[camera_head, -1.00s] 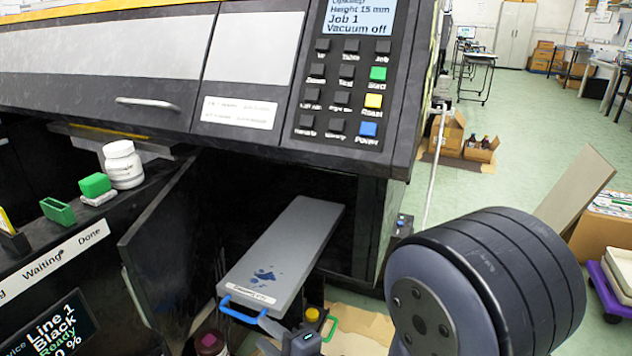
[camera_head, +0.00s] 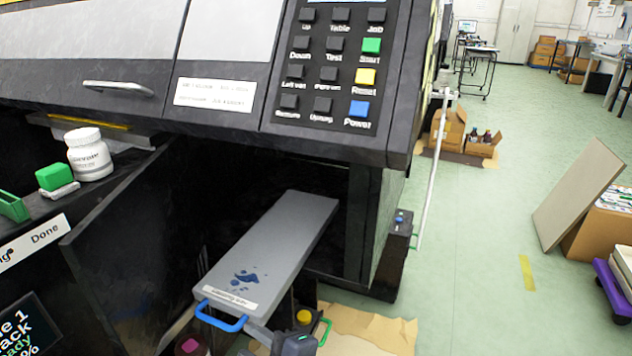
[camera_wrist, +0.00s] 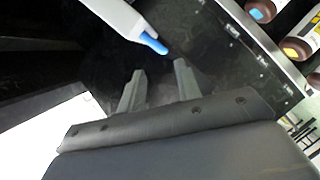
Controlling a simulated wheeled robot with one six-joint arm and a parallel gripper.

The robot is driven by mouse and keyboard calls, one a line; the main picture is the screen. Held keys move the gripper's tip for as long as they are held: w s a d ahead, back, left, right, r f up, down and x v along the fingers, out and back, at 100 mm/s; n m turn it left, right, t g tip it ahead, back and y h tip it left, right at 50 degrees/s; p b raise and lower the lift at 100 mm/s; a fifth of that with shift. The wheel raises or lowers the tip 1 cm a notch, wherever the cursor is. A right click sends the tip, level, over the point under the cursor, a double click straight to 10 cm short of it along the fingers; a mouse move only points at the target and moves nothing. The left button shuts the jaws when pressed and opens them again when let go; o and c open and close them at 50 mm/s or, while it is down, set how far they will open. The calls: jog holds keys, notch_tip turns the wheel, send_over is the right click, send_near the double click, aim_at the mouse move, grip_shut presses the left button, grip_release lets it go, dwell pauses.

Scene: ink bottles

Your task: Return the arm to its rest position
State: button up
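My gripper (camera_wrist: 158,68) shows its two grey fingers apart in the wrist view, with nothing between them. A grey slab-like drawer (camera_head: 275,245) with blue stains and a label sticks out of the black machine in the head view. Its blue handle (camera_head: 220,317) is at the near end. The same handle (camera_wrist: 152,43) shows just beyond my fingertips in the wrist view, apart from them. In the head view a dark part of my gripper is low in the picture, right of the handle; its fingertips are not clear there.
The machine's button panel (camera_head: 330,65) overhangs the drawer. An open black door (camera_head: 120,235) stands left of it. A white bottle (camera_head: 90,155) stands on the left ledge. Bottles (camera_wrist: 298,45) lie at the wrist view's upper right.

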jog(key=shift+x, duration=1.2)
